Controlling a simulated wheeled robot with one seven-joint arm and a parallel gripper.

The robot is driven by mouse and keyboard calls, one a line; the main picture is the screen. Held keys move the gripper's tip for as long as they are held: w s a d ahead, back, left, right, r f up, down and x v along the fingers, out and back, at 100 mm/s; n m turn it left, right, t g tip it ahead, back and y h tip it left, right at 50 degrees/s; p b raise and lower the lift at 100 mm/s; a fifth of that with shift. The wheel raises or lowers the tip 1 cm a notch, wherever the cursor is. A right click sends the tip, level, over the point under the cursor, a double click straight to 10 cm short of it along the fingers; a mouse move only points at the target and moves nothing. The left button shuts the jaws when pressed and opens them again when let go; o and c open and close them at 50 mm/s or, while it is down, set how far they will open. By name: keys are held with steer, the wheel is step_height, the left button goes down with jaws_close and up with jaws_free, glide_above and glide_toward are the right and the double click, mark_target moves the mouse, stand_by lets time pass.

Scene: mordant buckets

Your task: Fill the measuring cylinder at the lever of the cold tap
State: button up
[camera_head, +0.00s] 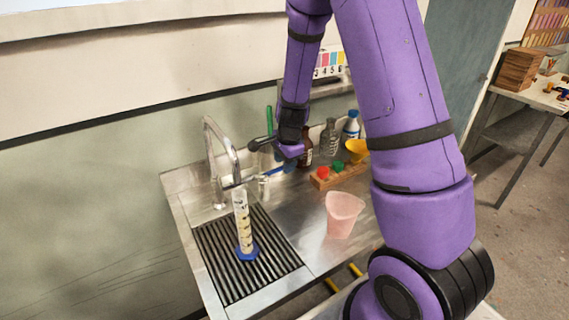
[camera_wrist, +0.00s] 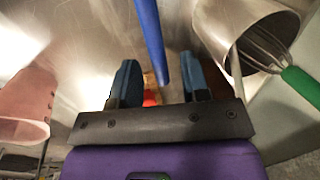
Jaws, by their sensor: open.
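The measuring cylinder (camera_head: 243,222), clear with dark graduation marks and a blue foot, stands upright on the black drain grid, under the curved tap (camera_head: 210,152). I cannot make out any stream from the spout or the liquid level. My gripper (camera_head: 282,166) is behind and right of the cylinder, above the back of the counter. In the wrist view my gripper (camera_wrist: 160,85) has two blue fingers apart. A blue rod (camera_wrist: 151,40) shows beyond and between them; I see no grip on it.
A pink beaker (camera_head: 343,214) stands right of the drain grid (camera_head: 215,255). A wooden rack (camera_head: 322,181) with coloured stoppers, a white-and-blue bottle (camera_head: 351,127) and other bottles stand behind it. In the wrist view a metal container (camera_wrist: 215,40) holds a green-handled whisk (camera_wrist: 300,84).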

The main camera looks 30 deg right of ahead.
step_height(320, 180, up, 10)
steer(key=s, duration=0.2)
stand_by(0.7)
steer(key=s+a+r+n+t+y, duration=0.1)
steer(key=s+a+r+n, duration=0.25)
steer(key=s+r, duration=0.3)
steer(key=s+a+r+n+t, duration=0.1)
steer(key=s+a+r+n, duration=0.1)
steer(key=s+r+n, duration=0.4)
steer(key=s+a+r+n, duration=0.1)
steer(key=s+r+n, duration=0.2)
steer(key=s, duration=0.4)
steer(key=s+a+r+n+t+h, duration=0.1)
steer(key=s+r+n, duration=0.3)
steer(key=s, duration=0.3)
steer(key=shift+r+n, duration=0.2)
steer(key=shift+n, duration=0.45)
